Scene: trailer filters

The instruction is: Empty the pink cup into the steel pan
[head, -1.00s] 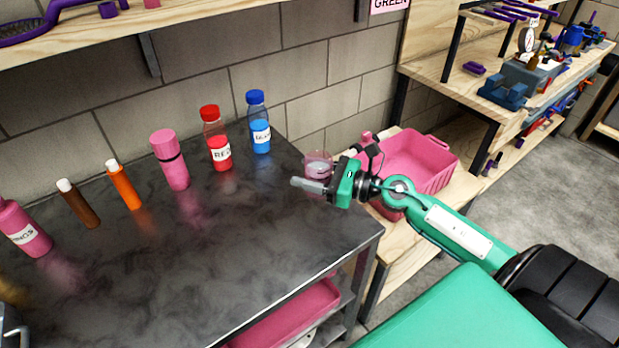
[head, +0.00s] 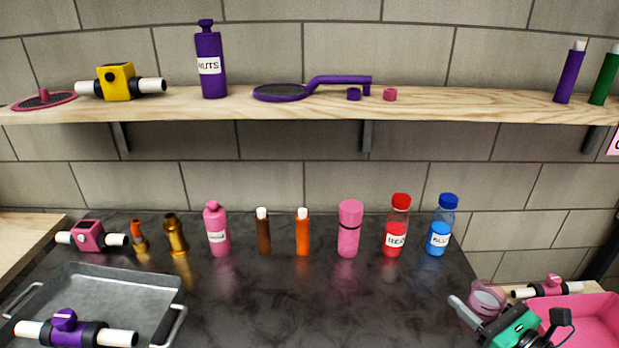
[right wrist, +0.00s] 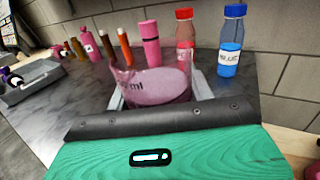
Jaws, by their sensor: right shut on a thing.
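The pink cup (head: 487,297) is see-through and sits at the lower right of the head view. My right gripper (head: 468,312) is shut on it and holds it about upright. In the right wrist view the cup (right wrist: 153,88) stands between the fingers, with "ml" lettering and a paler fill inside; what the fill is I cannot tell. The steel pan (head: 120,287) is a shallow grey tray with handles at the left of the dark table, far from the cup. A purple valve (head: 65,328) with white pipe ends lies at its front. My left gripper is not in view.
Along the table's back stand several bottles and tubes, including a pink flask (head: 349,230), a red bottle (head: 396,232) and a blue bottle (head: 440,232). A shelf (head: 440,103) runs above. A pink crate (head: 592,316) is at the right. The table's middle is clear.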

